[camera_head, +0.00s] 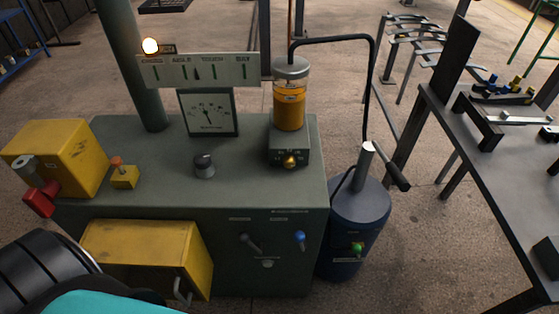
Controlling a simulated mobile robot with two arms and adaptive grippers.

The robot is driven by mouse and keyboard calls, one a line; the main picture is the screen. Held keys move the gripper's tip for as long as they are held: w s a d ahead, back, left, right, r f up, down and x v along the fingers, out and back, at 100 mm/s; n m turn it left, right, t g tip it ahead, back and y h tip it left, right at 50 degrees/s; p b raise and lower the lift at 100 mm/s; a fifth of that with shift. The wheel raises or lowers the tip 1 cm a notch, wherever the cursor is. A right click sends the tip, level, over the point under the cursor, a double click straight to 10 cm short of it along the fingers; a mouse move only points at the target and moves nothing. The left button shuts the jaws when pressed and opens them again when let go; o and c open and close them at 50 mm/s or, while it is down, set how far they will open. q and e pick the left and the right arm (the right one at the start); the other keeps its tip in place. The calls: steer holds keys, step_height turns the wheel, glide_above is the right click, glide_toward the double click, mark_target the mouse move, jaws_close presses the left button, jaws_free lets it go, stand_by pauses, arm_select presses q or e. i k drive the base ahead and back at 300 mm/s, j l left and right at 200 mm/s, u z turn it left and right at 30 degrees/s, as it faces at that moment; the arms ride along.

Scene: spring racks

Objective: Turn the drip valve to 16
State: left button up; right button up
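A small brass knob (290,161), which looks like the drip valve, is on the front of a dark block (289,143) under an amber-filled glass cylinder (289,106). Small marks sit around the knob, too small to read, so its setting cannot be told. The block stands at the right back of a grey-green machine cabinet (240,182). Part of my own arm, black and teal, shows at the lower left. Neither gripper is in view, and nothing touches the knob.
A black knob (204,165) stands on the cabinet top before a dial gauge (208,112). A labelled sign panel (215,71) is behind. A blue tank (355,222) with a black hose (371,85) stands right. Yellow boxes (62,158) are left. The cabinet top before the block is clear.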

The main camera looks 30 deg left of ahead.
mark_target(289, 161)
steer(key=i+l+u, duration=0.3)
steer(key=u, duration=0.2)
steer(key=i+l+u, duration=0.45)
